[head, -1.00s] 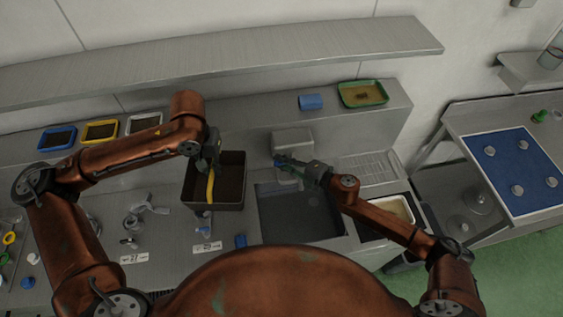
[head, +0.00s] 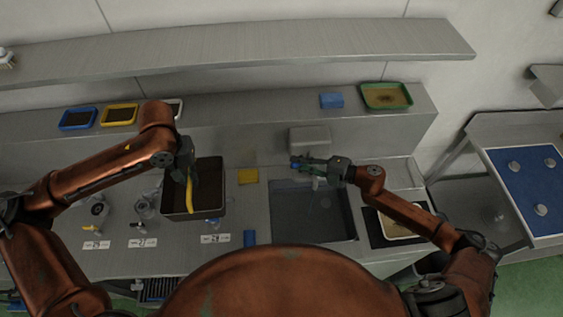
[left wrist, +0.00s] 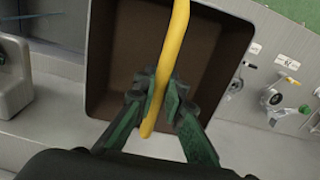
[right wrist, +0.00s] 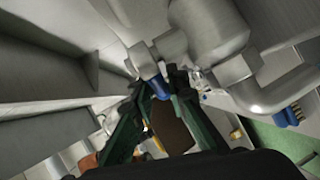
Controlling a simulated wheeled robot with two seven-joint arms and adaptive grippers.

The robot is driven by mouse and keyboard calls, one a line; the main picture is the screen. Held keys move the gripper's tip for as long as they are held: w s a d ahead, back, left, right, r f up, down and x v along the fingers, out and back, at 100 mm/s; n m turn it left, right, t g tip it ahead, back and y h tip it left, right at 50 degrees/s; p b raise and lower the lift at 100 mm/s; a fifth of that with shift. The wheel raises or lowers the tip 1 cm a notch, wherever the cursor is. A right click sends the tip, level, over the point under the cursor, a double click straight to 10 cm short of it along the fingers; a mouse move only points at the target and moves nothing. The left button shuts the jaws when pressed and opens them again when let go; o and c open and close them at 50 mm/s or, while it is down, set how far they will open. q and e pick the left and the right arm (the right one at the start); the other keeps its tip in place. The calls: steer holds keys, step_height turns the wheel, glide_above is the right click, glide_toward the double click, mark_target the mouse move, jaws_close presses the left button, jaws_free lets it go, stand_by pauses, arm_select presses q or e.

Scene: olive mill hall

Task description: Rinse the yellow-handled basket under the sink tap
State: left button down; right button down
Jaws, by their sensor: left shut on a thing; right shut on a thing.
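The dark basket (head: 207,208) with brown inside is left of the sink (head: 325,222), over the counter. I cannot tell whether it touches the counter. My left gripper (head: 188,168) is shut on its yellow handle (head: 189,198). The left wrist view shows the fingers (left wrist: 158,95) around the handle (left wrist: 172,45), above the basket's interior (left wrist: 125,50). My right gripper (head: 300,164) is at the sink's back left. In the right wrist view its fingers (right wrist: 155,95) are closed on a blue piece (right wrist: 158,87) at the metal tap pipes (right wrist: 205,35). No water flow is discernible.
A yellow pad (head: 248,176) lies between basket and sink. Metal fittings (head: 146,207) stand left of the basket. A pale tray (head: 402,224) is right of the sink. The back ledge holds a green tray (head: 387,96).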

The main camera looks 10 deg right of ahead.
steer(key=shift+s+d+f, duration=0.1)
steer(key=c, duration=2.1)
jaws_free()
steer(key=shift+o, duration=1.1)
steer(key=v, duration=1.2)
